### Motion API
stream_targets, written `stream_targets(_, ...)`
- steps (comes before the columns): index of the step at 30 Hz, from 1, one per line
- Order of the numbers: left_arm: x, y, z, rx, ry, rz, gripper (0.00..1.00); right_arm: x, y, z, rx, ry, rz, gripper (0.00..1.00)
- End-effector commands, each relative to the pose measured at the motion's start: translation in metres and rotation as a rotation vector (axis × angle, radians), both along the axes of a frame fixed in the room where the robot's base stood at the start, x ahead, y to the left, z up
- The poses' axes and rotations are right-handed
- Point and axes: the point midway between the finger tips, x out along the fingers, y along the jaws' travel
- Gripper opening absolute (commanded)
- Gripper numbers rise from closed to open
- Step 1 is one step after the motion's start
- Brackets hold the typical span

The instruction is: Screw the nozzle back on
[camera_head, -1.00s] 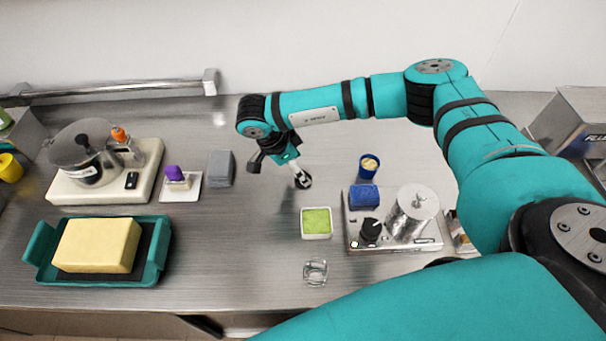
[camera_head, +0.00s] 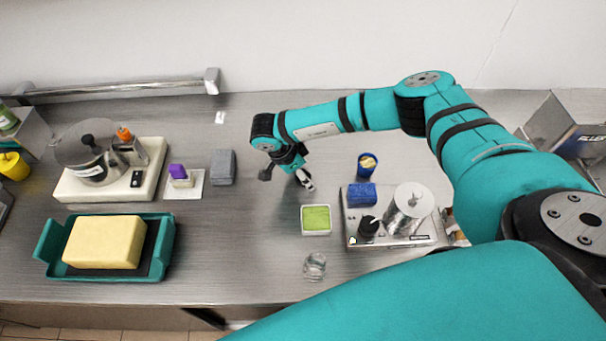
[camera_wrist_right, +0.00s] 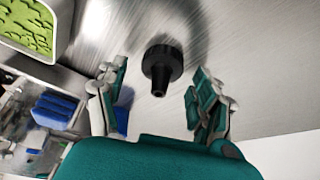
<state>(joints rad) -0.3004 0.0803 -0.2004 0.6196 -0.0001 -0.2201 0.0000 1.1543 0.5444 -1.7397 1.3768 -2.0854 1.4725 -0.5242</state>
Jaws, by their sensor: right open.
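A black nozzle (camera_wrist_right: 160,66), a ringed piece with a narrower stub, is on the bare steel counter in the right wrist view. My right gripper (camera_wrist_right: 160,82) is open, with one finger on each side of the nozzle and a visible gap to both. In the head view my right gripper (camera_head: 303,180) is low over the counter behind the green tray, and the nozzle cannot be made out there. A small machine with a metal cylinder (camera_head: 410,208) and a black knob (camera_head: 367,228) stands to its right. My left gripper is not in view.
A green-filled tray (camera_head: 316,219), a clear glass (camera_head: 315,266), a blue sponge (camera_head: 361,195) and a blue cup (camera_head: 367,166) are nearby. A grey block (camera_head: 223,167), another machine (camera_head: 90,160) and a teal tray (camera_head: 160,245) are left. Counter between is free.

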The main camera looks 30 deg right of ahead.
Motion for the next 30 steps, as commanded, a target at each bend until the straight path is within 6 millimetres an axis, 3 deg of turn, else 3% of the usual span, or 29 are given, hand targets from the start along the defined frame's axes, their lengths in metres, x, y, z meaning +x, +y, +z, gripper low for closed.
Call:
stream_targets(2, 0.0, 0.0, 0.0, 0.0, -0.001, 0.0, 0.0, 0.0, 0.0, 0.0, 0.0, 0.0, 0.0, 0.65)
stream_targets(10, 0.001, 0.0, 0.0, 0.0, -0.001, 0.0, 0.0, 0.0, 0.0, 0.001, 0.0, 0.0, 0.0, 0.3)
stream_targets(22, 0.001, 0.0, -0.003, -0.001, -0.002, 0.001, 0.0, 0.001, 0.0, 0.004, 0.0, -0.001, -0.001, 0.29)
stream_targets(30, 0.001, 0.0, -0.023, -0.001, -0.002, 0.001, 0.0, 0.002, 0.0, 0.03, 0.001, -0.005, 0.0, 0.29)
